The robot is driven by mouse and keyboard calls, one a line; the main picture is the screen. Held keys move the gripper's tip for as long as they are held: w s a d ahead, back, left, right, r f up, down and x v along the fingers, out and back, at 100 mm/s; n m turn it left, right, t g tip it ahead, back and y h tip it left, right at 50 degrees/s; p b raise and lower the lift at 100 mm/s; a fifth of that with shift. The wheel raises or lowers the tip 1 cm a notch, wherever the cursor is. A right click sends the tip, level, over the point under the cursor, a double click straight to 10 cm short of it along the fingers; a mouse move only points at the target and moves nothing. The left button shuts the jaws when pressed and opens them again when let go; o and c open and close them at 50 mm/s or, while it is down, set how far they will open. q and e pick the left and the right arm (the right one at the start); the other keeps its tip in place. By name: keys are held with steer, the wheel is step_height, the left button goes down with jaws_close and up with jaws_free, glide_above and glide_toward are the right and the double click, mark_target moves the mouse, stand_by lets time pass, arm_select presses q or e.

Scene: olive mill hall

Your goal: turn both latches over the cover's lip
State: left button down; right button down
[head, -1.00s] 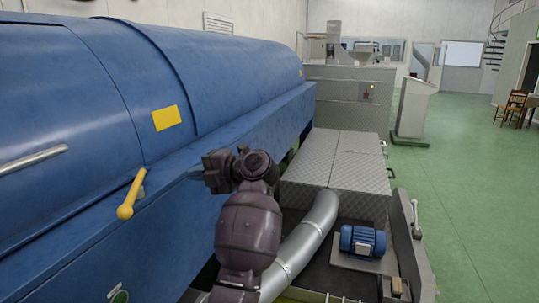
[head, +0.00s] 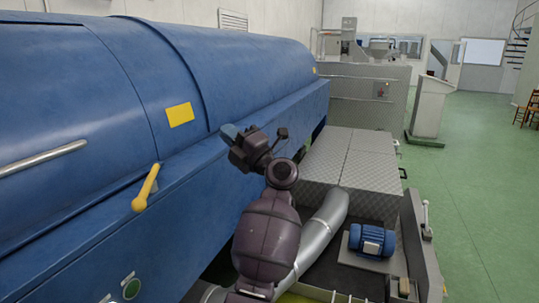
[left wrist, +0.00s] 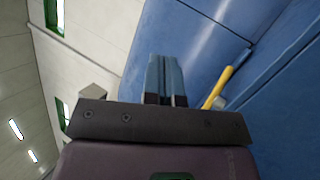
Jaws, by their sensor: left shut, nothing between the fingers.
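A yellow latch (head: 146,188) sits on the side of the blue machine, at the lower edge of its blue cover (head: 75,95). Its bar slants, with the rounded end at the lower left and the upper end near the cover's edge; I cannot tell whether it lies over the lip. It also shows in the left wrist view (left wrist: 219,84), right of my fingers. My left gripper (head: 229,133) is shut and empty, to the right of and above the latch, apart from it. A small yellow spot at the cover's far end is too small to identify. My right gripper is out of view.
A yellow plate (head: 180,115) is on the cover, and a grey handrail (head: 45,158) is at the left. Metal boxes (head: 345,160), a silver pipe (head: 325,225) and a blue motor (head: 372,239) stand right of my arm. Green floor (head: 475,190) is open at the right.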

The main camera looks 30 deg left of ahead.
arm_select(q)
steer(key=w+d+f+m+t+h, duration=0.1)
steer(key=d+m+t+h, duration=0.3)
steer(key=m+t, duration=0.7)
steer(key=w+d+f+m+t+h, duration=0.1)
steer(key=d+f+m+t+h, duration=0.2)
steer(key=d+m+t+h, duration=0.2)
steer(key=shift+d+m+t+h+p, duration=0.3)
steer(key=shift+m+t+h, duration=1.3)
steer(key=shift+m+t, duration=1.85)
steer(key=shift+m+g, duration=0.25)
